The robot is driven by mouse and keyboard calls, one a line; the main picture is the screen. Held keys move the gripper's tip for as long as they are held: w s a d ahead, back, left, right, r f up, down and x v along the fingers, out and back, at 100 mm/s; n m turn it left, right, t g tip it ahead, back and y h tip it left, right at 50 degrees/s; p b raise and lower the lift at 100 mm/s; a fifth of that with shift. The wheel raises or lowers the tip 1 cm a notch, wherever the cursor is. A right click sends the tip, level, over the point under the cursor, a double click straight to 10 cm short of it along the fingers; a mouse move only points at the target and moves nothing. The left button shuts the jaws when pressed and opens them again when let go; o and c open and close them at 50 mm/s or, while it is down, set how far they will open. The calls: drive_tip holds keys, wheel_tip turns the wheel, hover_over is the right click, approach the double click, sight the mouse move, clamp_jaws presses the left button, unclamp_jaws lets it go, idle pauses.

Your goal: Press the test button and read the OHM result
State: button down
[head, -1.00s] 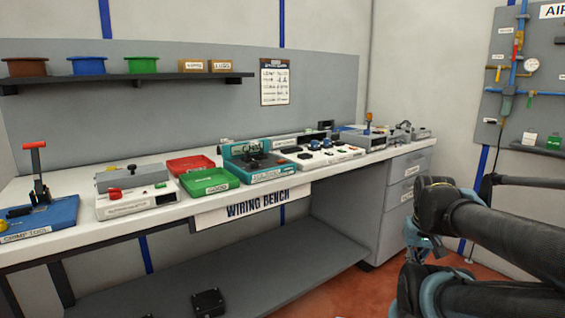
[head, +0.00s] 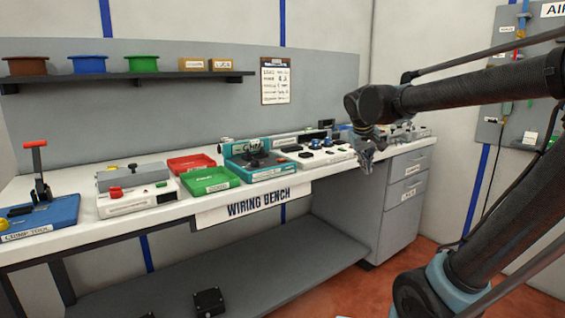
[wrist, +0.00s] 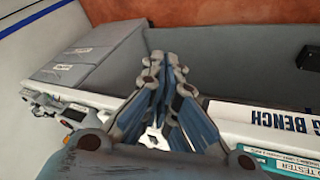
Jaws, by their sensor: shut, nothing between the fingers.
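A teal device (head: 256,160) with a dark screen-like top stands mid-bench in the head view. Its front edge shows at the lower right of the wrist view (wrist: 288,166), with a label ending in "TESTER". A white panel with dark and blue knobs (head: 315,152) stands to its right. I cannot make out a test button or any OHM reading on these. My gripper (head: 366,160) hangs over the right part of the bench, right of the teal device and apart from it. In the wrist view my gripper (wrist: 163,62) is shut with nothing between its fingers.
The white bench (head: 90,240) carries a crimp tool (head: 40,205), a grey-topped device (head: 135,190), and red (head: 190,163) and green (head: 210,180) trays. Grey drawers (head: 407,190) are at its right end. A wall shelf (head: 120,78) hangs above.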

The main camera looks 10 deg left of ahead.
drive_tip(key=w+a+r+n+t, duration=0.1)
drive_tip(key=w+a+r, duration=0.25)
drive_tip(key=a, duration=0.55)
drive_tip(key=w+a+r+n+t, duration=0.1)
drive_tip(key=w+a+r+n, duration=0.2)
drive_tip(key=a, duration=0.5)
wheel_tip(320, 180, up, 4)
drive_tip(key=t+y, duration=0.2)
hover_over(282, 160)
drive_tip(key=w+a, duration=0.1)
drive_tip(key=a, duration=0.1)
drive_tip(key=shift+d+f, duration=0.1)
drive_tip(key=shift+d, duration=0.15)
drive_tip(key=shift+f, duration=0.1)
drive_tip(key=shift+f, duration=4.3)
drive_tip(key=shift+f, duration=0.8)
drive_tip(key=shift+r, duration=0.85)
